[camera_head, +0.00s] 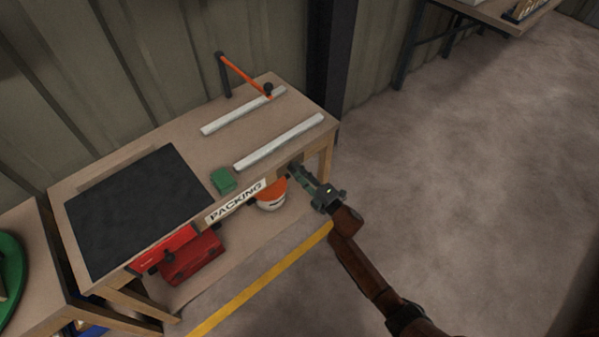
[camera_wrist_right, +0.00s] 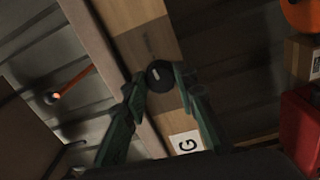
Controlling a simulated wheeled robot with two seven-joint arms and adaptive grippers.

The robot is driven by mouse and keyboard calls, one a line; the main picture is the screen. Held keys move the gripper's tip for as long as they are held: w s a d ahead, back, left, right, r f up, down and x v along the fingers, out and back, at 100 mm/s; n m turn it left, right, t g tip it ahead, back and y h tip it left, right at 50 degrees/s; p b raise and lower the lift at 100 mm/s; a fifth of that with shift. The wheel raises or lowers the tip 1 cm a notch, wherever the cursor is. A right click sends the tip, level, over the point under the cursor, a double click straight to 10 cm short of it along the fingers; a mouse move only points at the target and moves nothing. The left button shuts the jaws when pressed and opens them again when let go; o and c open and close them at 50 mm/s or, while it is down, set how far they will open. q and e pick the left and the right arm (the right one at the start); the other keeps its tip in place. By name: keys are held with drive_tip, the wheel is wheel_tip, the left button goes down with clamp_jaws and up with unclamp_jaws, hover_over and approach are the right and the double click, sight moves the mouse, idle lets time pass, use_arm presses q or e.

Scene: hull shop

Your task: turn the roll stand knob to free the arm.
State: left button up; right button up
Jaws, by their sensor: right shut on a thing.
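A dark round knob (camera_wrist_right: 159,75) with a pale mark sits on the wooden front of the packing table (camera_head: 190,135). My right gripper (camera_head: 299,178) reaches that front at its right end. In the right wrist view its two green fingers (camera_wrist_right: 164,88) are shut on the knob, one on each side. In the head view the fingers largely hide the knob. An orange arm (camera_head: 243,75) slants from a black post (camera_head: 223,75) at the table's back down to a dark end near the top. It also shows in the right wrist view (camera_wrist_right: 76,80). My left gripper is out of view.
Two pale bars (camera_head: 279,142) and a green block (camera_head: 222,181) lie on the tabletop beside a black mat (camera_head: 137,210). Below the front edge are a white-and-orange round thing (camera_head: 270,194) and a red box (camera_head: 193,258). Open floor (camera_head: 470,170) lies to the right.

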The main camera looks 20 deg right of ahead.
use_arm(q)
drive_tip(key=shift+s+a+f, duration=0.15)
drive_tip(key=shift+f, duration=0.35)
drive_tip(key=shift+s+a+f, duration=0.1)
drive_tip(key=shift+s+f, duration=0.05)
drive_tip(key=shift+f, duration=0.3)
use_arm(e)
drive_tip(key=shift+d+m, duration=0.1)
drive_tip(key=shift+m, duration=0.6)
drive_tip(key=o, duration=1.2)
drive_tip(key=shift+c, duration=0.2)
drive_tip(key=v, duration=1.2)
